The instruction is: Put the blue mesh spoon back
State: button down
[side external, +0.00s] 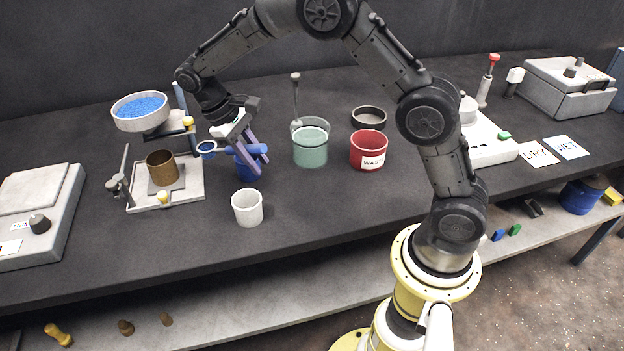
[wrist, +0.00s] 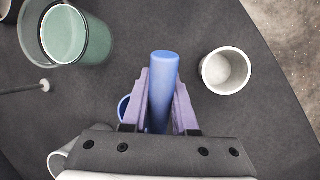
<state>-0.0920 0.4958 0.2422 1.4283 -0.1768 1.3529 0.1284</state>
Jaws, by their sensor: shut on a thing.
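The blue mesh spoon (side external: 207,148) is held level above the bench in the side view, its round mesh head to the left and its thick handle through my gripper (side external: 248,158). In the wrist view the handle (wrist: 163,75) lies between the purple fingers of my gripper (wrist: 161,105), its end sticking out beyond them; the mesh head is hidden there. A blue container (side external: 246,171) stands on the bench just below my gripper, partly covered by the fingers. A blue rim, probably this container (wrist: 123,109), shows beside the left finger in the wrist view.
A white cup (side external: 248,211) stands in front of the blue container. A green-filled beaker (side external: 310,149) and a red waste pot (side external: 368,149) stand to the right.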

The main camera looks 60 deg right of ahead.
jog(key=s+d+r+m+y, duration=0.3)
jog(key=s+r+m, duration=0.1)
jog(key=s+m, duration=0.25)
jog(key=s+d+r+m+y, duration=0.2)
jog(key=s+r+m, duration=0.2)
jog(key=s+m, duration=0.3)
jog(key=s+a+m+t+y, duration=0.1)
jog(key=s+a+m+t, duration=0.15)
jog(key=s+m, duration=0.4)
jog(key=s+a+m+t+y, duration=0.1)
jog(key=s+a+m+t, duration=0.15)
jog(key=s+m, duration=0.45)
jog(key=w+f, duration=0.3)
jog(key=w, duration=0.1)
jog(key=w+f, duration=0.3)
jog(key=w, duration=0.1)
jog(key=w+f, duration=0.4)
jog(key=w, duration=0.1)
jog(key=shift+w+f, duration=0.1)
jog(key=shift+f, duration=1.6)
jog(key=c, duration=0.7)
grip_release()
